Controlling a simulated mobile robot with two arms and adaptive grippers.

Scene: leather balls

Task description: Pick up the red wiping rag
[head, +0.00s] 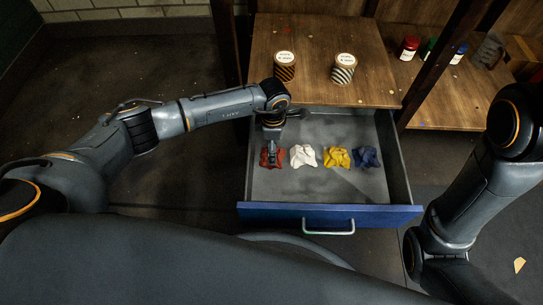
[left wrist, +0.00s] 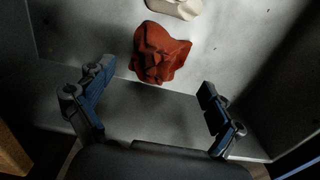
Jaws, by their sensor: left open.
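The red wiping rag (head: 270,157) lies crumpled on the floor of an open drawer, at the left end of a row of rags. My left gripper (head: 271,150) is above it inside the drawer and hides part of it in the head view. In the left wrist view the red rag (left wrist: 160,53) lies beyond the fingertips, and the left gripper (left wrist: 155,82) is open with nothing between its fingers. My right arm shows at the right of the head view, but its gripper is out of frame.
White (head: 303,156), yellow (head: 337,157) and blue (head: 367,157) rags lie to the right in the grey drawer (head: 300,188). The drawer has a blue front (head: 270,214). Two striped jars (head: 284,68) (head: 344,69) stand on the wooden top above. Small jars (head: 408,48) stand further right.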

